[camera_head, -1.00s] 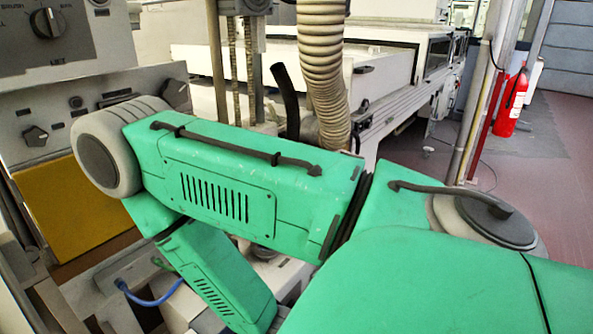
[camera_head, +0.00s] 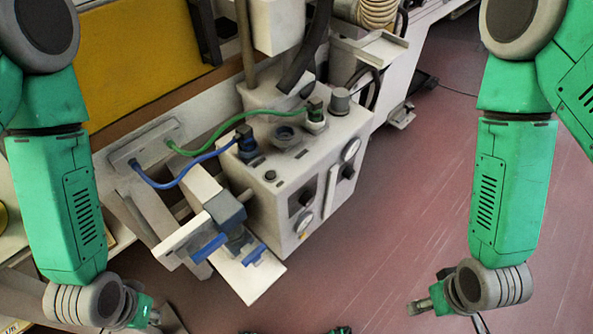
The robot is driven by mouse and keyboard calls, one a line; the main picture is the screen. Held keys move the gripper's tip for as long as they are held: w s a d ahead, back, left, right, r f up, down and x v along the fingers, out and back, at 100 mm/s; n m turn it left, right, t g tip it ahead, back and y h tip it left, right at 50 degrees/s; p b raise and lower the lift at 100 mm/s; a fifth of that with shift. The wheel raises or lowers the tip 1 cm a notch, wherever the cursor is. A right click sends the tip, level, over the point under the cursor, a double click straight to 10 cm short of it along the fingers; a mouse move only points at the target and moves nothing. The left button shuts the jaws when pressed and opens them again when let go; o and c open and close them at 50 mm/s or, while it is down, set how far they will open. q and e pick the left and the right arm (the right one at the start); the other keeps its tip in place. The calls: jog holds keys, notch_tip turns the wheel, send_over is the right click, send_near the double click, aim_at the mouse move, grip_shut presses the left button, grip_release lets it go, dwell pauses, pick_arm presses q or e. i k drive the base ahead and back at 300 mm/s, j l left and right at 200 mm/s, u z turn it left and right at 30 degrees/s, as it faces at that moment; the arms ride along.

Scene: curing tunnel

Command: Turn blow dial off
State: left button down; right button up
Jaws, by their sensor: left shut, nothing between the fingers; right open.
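No label can be read, so I cannot tell which control is the blow dial. A white control box (camera_head: 262,215) stands in the middle of the head view. My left gripper (camera_head: 156,318) is at the lower left, mostly cut off or hidden, shut and empty, apart from the box. My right gripper (camera_head: 420,306) is at the lower right, open and empty, to the right of the box and apart from it.
A blue hose (camera_head: 180,178) and a green hose (camera_head: 212,135) run to fittings on the box top. A clamp-like fixture with blue handles (camera_head: 210,247) juts out at the lower left. A yellow panel (camera_head: 140,55) stands behind. Red floor (camera_head: 400,220) lies clear right of the box.

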aim_at(348, 173)
jog(key=k, duration=0.1)
jog(key=k+u, duration=0.35)
jog(key=k+j+u, duration=0.15)
jog(key=u, duration=0.15)
jog(key=l+u, duration=0.35)
jog(key=u, duration=0.15)
jog(key=l+u, duration=0.95)
jog(key=k+l, duration=0.1)
jog(key=l, duration=0.4)
jog(key=k+l, duration=0.1)
jog(key=l, duration=0.35)
jog(key=k+l, duration=0.15)
jog(key=l, duration=0.35)
jog(key=k+l, duration=0.1)
jog(key=l, duration=0.4)
jog(key=k+l, duration=0.1)
jog(key=l, duration=0.35)
jog(key=k+l, duration=0.1)
jog(key=l, duration=0.4)
jog(key=k+l, duration=0.1)
jog(key=l, duration=0.4)
